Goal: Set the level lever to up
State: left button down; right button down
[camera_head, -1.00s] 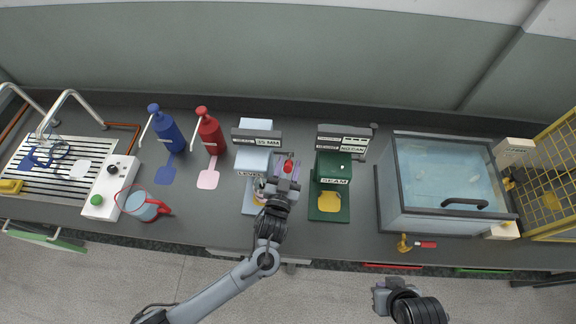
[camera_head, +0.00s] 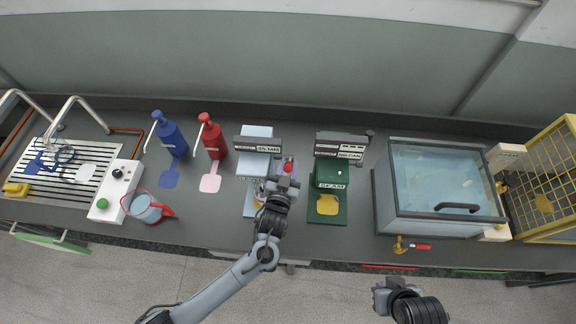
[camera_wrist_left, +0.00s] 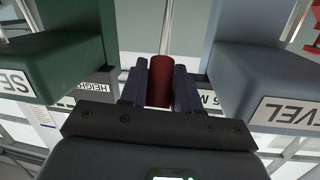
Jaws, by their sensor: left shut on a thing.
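The light blue station marked LEVEL (camera_head: 251,166) stands mid-counter; its label also shows at the right of the left wrist view (camera_wrist_left: 295,113). The level lever's red knob (camera_head: 289,166) is at the station's right side. In the left wrist view the red knob (camera_wrist_left: 160,80) sits between my two dark fingers, with a thin pale rod beyond it. My left gripper (camera_head: 284,180) is shut on this knob. The gripper and wrist hide part of the station's front. My right gripper (camera_head: 384,296) is over the floor in front of the counter, apart from everything; its jaws are unclear.
The green SEAM station (camera_head: 330,172) stands close to the right of my left gripper. A red bottle (camera_head: 213,140) and a blue bottle (camera_head: 170,137) stand to the left. A glass-topped water tank (camera_head: 440,175) is on the right. A jug (camera_head: 146,208) stands front left.

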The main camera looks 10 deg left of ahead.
pick_arm(q)
jog(key=c, duration=0.9)
grip_release()
jog(key=shift+s, duration=0.1)
jog(key=s, duration=0.3)
jog(key=s+r, duration=0.1)
jog(key=s, duration=0.3)
jog(key=s+a, duration=0.1)
jog(key=s, duration=0.2)
jog(key=shift+s+r, duration=0.15)
jog(key=shift+s, duration=0.1)
